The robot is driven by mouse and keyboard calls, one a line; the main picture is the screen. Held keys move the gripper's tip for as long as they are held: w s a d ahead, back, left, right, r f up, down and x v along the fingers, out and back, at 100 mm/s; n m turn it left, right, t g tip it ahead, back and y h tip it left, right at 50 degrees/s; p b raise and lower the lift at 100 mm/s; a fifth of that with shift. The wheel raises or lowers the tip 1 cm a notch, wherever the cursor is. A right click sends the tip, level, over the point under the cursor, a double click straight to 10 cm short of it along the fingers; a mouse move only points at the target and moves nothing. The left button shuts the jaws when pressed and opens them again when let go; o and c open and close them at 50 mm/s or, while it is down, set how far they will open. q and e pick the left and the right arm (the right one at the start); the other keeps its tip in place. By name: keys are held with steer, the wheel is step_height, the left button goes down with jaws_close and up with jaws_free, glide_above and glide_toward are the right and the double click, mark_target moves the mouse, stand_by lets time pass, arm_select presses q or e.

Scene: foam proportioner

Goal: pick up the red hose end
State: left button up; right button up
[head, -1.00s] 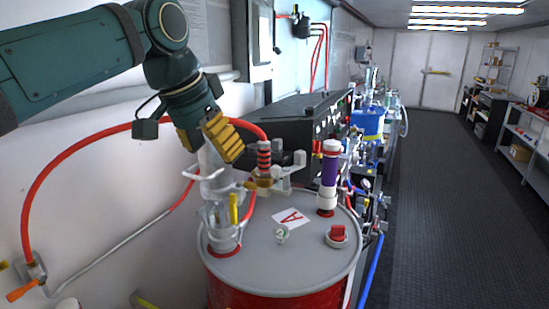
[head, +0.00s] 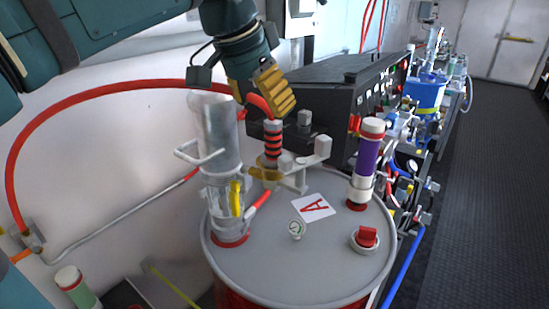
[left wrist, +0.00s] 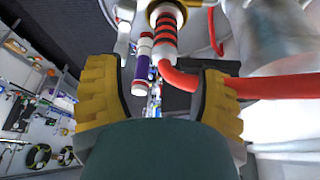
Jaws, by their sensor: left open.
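The red hose end (head: 272,143) is a red-and-black ringed grip standing upright in a brass fitting (head: 266,173) above the drum lid (head: 330,250). Its red hose (head: 90,103) arches left to a wall fitting. My left gripper (head: 262,100), with yellow ridged fingers, is open just above the hose end and seems not to touch it. In the left wrist view, the ringed hose end (left wrist: 165,38) lies beyond the open fingers (left wrist: 160,72), and the hose bends right, passing behind the right finger. My right gripper is not in view.
A clear cylinder (head: 222,145) with a white handle stands left of the hose end. A purple-and-white tube (head: 367,160) and red cap (head: 366,238) are right on the lid. A black control box (head: 345,95) stands close behind.

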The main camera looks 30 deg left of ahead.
mark_target(275, 134)
arm_select(q)
steer(key=x, duration=0.3)
steer(key=b+x, duration=0.1)
steer(key=x, duration=0.4)
steer(key=shift+w+a+f+b, duration=0.2)
steer(key=shift+w+a+b, duration=0.05)
steer(key=shift+w+b, duration=0.2)
jaws_close()
